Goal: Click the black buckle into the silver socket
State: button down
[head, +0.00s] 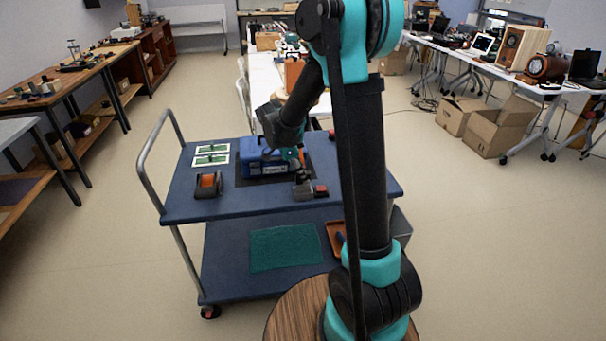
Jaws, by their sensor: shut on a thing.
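My gripper (300,172) points down over the right part of the cart's top, in front of and beside a blue case (258,167). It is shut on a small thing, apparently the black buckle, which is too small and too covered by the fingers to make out. A silver piece (304,192), apparently the socket, lies right below the fingertips, with a small red and dark block (320,191) at its right. I cannot tell whether buckle and socket touch.
The blue cart (240,205) also carries an orange and black object (208,185) and two green-and-white cards (211,154). Its lower shelf holds a green cloth (286,247) and a brown tray (335,238).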

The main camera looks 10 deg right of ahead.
jog(key=shift+f, duration=1.45)
dwell(0.7)
jog(key=c, duration=1.3)
grip_release()
jog(key=shift+o, duration=0.2)
jog(key=shift+r, duration=0.15)
jog(key=shift+r, duration=3.9)
jog(key=s+d+f+n+t+y, duration=0.2)
jog(key=s+f+n, duration=0.1)
jog(key=s+n, duration=0.6)
jog(key=s+d+f+n+t+y, duration=0.2)
jog(key=s+f+n, duration=0.1)
jog(key=s+n, duration=0.6)
jog(key=s, duration=0.4)
jog(key=shift+f, duration=0.2)
